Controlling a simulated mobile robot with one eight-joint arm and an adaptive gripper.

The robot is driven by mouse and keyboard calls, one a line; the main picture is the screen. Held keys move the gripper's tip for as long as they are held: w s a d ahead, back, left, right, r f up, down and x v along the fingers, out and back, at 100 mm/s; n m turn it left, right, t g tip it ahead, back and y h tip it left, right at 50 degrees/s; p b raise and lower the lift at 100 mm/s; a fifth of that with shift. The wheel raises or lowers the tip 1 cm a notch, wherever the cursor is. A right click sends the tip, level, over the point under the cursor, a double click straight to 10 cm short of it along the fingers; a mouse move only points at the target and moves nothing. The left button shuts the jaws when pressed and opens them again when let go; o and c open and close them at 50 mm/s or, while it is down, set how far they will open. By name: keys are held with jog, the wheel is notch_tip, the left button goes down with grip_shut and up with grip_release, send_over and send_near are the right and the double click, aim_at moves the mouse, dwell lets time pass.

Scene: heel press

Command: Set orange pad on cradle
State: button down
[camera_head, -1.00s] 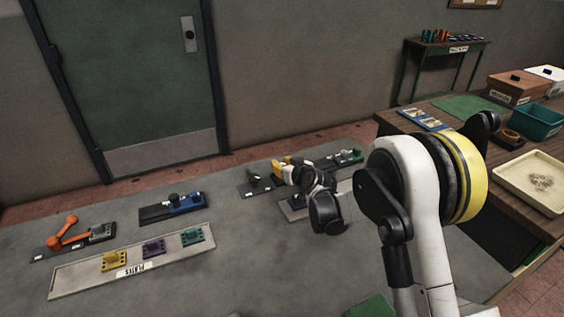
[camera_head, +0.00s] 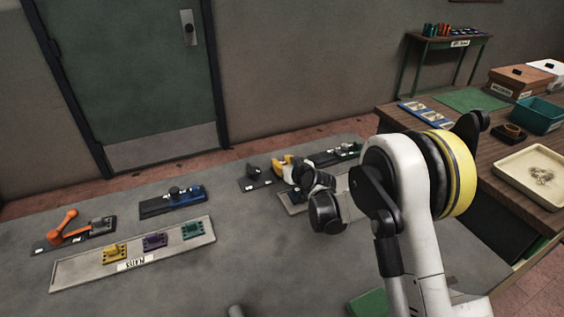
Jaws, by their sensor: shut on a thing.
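My gripper (camera_head: 293,172) is low over the grey table, at the middle right, beside a yellow-orange part (camera_head: 280,163) and a dark fixture (camera_head: 257,176). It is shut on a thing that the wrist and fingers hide. I cannot make out a separate orange pad in this view. An orange lever (camera_head: 65,222) stands on a dark fixture at the far left. I cannot tell which part is the cradle.
A grey tray (camera_head: 85,272) holds yellow (camera_head: 115,253), purple (camera_head: 154,241) and green (camera_head: 192,230) plates. A blue fixture (camera_head: 175,200) stands behind it. A brown bench (camera_head: 490,160) is at right. The front left table is clear.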

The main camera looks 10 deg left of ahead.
jog(key=shift+f, duration=0.25)
jog(key=c, duration=1.2)
grip_release()
jog(key=v, duration=1.2)
